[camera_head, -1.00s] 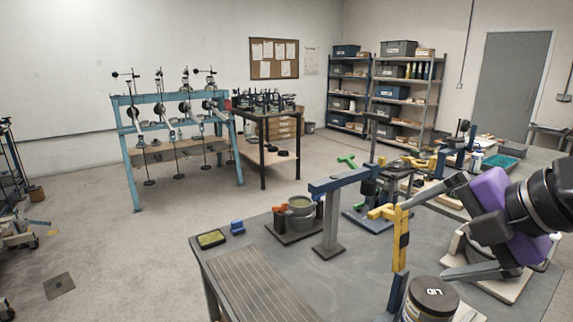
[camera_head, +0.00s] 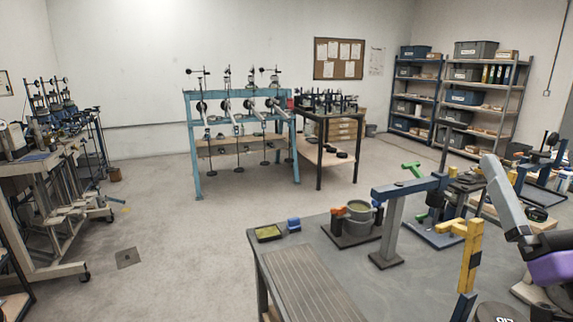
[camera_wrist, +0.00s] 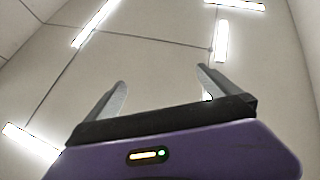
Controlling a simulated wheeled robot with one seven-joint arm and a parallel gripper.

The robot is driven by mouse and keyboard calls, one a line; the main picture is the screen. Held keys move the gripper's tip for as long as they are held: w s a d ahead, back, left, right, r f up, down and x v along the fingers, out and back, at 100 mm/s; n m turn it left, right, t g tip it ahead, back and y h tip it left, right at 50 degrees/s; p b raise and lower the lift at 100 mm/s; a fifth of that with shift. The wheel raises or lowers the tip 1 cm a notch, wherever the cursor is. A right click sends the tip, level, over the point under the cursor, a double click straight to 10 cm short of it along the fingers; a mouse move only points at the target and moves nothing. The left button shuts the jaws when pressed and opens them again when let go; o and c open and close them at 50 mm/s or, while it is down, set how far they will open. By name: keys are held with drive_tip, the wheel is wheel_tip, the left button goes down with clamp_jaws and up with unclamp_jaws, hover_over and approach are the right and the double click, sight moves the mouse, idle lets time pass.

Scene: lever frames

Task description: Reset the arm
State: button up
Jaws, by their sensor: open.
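My gripper (camera_wrist: 162,76) is open in the wrist view. Its two grey fingers stand wide apart with nothing between them, and the ceiling and its lights lie beyond. In the head view the purple hand is at the lower right edge, partly cut off. One grey finger there slants up and left above the workbench (camera_head: 400,285). Behind and left of it are a yellow post (camera_head: 470,258) and a blue-topped lever stand (camera_head: 388,240).
A pot (camera_head: 359,212) on a dark base stands on the workbench. A blue frame with levers (camera_head: 195,150) is farther back. A cluttered bench (camera_head: 40,165) stands at the far left. Open floor (camera_head: 170,225) lies between them.

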drive_tip(key=s+a+f+m+g+h, duration=0.2)
drive_tip(key=s+f+m+h, duration=0.3)
drive_tip(key=f, duration=0.6)
drive_tip(key=s+a+f+m+g+h, duration=0.15)
drive_tip(key=s+f+m+h, duration=0.35)
drive_tip(key=f, duration=0.6)
drive_tip(key=s+a+f+n+g+y, duration=0.3)
drive_tip(key=s+f, duration=0.5)
drive_tip(key=s, duration=0.3)
drive_tip(key=s+a+f+n+g+y, duration=0.4)
drive_tip(key=s+f+y, duration=0.3)
drive_tip(key=s+f, duration=0.2)
drive_tip(key=shift+s+a+n, duration=0.7)
drive_tip(key=shift+s+a, duration=0.05)
drive_tip(key=shift+s, duration=0.2)
